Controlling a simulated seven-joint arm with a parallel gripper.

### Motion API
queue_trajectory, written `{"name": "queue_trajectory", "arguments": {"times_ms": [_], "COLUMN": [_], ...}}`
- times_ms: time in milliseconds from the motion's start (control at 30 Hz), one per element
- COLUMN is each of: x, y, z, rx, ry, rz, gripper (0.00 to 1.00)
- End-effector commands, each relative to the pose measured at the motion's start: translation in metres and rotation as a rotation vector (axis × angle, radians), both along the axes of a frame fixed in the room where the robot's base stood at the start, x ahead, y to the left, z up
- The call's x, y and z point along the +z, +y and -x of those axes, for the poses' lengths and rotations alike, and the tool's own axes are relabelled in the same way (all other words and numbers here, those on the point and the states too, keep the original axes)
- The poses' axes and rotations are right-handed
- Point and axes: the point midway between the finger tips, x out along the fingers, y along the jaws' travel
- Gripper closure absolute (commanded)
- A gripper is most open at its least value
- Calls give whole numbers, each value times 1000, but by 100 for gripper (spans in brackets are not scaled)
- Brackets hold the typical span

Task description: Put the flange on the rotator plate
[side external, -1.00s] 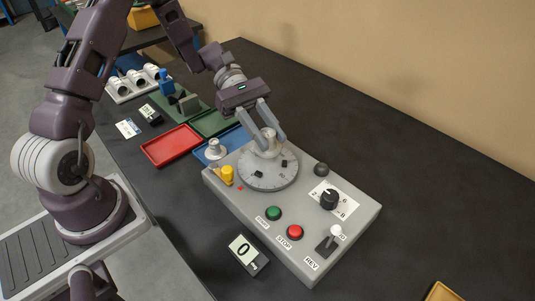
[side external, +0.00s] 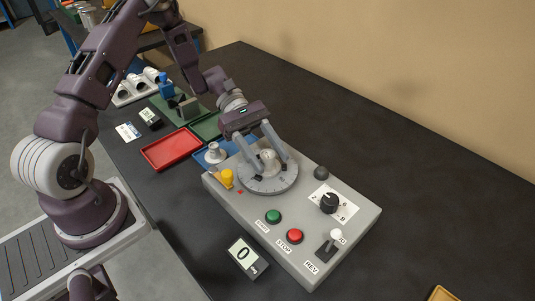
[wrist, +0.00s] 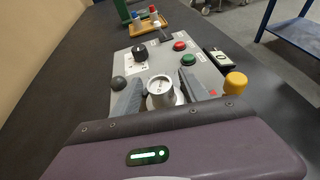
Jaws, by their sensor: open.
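A silvery flange (side external: 267,157) with a round raised neck stands upright on the grey round rotator plate (side external: 262,186), near its middle. In the wrist view the same flange (wrist: 160,92) shows its open top ring between my fingers. My gripper (side external: 273,163) is open, with one finger on each side of the flange and visible gaps to it in the wrist view (wrist: 162,80). The fingers partly hide the plate. A second, similar flange (side external: 215,153) stands by the blue tray (side external: 237,140), left of the plate.
The plate's grey control box carries a yellow part (side external: 227,177), a green button (side external: 274,216), a red button (side external: 295,236), a black knob (side external: 329,202) and a lever (side external: 334,236). A red tray (side external: 171,149) lies farther left.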

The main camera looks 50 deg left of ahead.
Motion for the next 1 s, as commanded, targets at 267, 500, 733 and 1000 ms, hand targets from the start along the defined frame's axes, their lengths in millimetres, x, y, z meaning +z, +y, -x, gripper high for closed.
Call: {"name": "queue_trajectory", "arguments": {"times_ms": [267, 500, 733, 1000], "x": [16, 40, 49, 103], "y": [33, 90, 110, 75], "z": [-5, -12, -14, 15], "rx": [4, 3, -1, -217], "ry": [-3, -2, 1, -195], "rz": [-4, -3, 0, -243], "gripper": [49, 49, 49, 49]}}
